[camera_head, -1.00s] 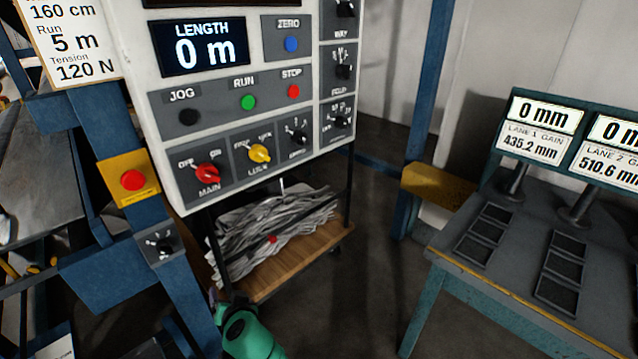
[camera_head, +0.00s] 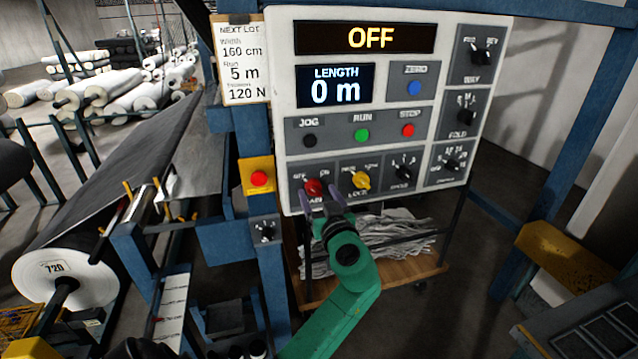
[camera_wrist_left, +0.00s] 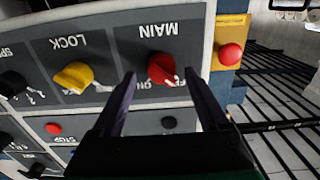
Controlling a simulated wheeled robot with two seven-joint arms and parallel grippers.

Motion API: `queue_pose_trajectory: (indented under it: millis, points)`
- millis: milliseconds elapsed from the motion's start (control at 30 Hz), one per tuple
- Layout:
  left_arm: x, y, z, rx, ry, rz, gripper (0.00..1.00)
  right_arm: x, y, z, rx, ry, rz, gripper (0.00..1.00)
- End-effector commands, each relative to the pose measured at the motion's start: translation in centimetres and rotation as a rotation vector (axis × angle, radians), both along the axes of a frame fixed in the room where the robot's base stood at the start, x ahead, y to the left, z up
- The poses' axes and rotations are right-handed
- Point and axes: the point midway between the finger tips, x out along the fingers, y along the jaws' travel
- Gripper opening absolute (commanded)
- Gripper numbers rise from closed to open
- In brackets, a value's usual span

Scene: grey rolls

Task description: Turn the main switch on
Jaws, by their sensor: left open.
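The main switch is a red rotary knob (camera_head: 314,187) at the lower left of the white control panel, with OFF and ON marks above it. It also shows, upside down, in the left wrist view (camera_wrist_left: 163,68). The panel's top display (camera_head: 370,38) reads OFF. My left gripper (camera_head: 321,196) is in front of the knob, fingers open. In the left wrist view its two fingers (camera_wrist_left: 160,76) stand on either side of the knob, with gaps visible; contact cannot be made out. In the head view the gripper partly covers the MAIN label. My right gripper is not in view.
The yellow lock knob (camera_head: 361,180) is close to the right of the main switch. A red button on a yellow plate (camera_head: 259,179) sits to the left on a blue post. A cart with grey cloth (camera_head: 400,270) stands below the panel.

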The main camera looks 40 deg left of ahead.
Motion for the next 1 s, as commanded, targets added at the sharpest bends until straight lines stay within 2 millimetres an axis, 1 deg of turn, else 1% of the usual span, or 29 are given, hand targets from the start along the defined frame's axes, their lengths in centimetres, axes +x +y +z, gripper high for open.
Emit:
queue_pose_trajectory:
  millis: [33,100,333,367,400,467,500,533,567,833,1000]
  points:
    - [0.28,0.53,0.24,0.001,0.002,0.002,0.78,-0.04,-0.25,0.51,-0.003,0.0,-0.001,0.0]
    - [0.56,0.9,0.04,0.0,0.001,0.001,0.78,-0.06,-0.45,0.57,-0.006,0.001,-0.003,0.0]
    - [0.65,1.0,-0.15,-0.002,0.001,0.0,0.78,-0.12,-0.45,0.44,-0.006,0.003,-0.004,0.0]
    - [0.64,0.99,-0.15,-0.002,0.001,0.0,0.7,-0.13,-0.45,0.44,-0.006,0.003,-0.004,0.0]
    - [0.63,0.98,-0.15,-0.002,0.001,0.0,0.55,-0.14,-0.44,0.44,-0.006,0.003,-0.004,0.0]
    - [0.64,0.97,-0.14,-0.002,0.001,0.0,0.32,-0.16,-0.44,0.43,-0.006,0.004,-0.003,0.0]
    - [0.63,0.96,-0.14,-0.002,0.001,0.0,0.16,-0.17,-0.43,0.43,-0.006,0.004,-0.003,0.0]
    - [0.64,0.96,-0.14,-0.002,0.001,0.0,0.05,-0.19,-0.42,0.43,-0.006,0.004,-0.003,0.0]
    - [0.64,0.96,-0.14,-0.001,0.002,0.0,0.0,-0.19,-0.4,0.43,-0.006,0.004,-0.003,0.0]
    - [0.63,0.95,-0.18,0.009,0.017,0.0,0.0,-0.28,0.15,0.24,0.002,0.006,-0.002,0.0]
    - [0.62,0.95,-0.25,0.042,0.064,0.0,0.0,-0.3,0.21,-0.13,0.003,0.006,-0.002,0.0]
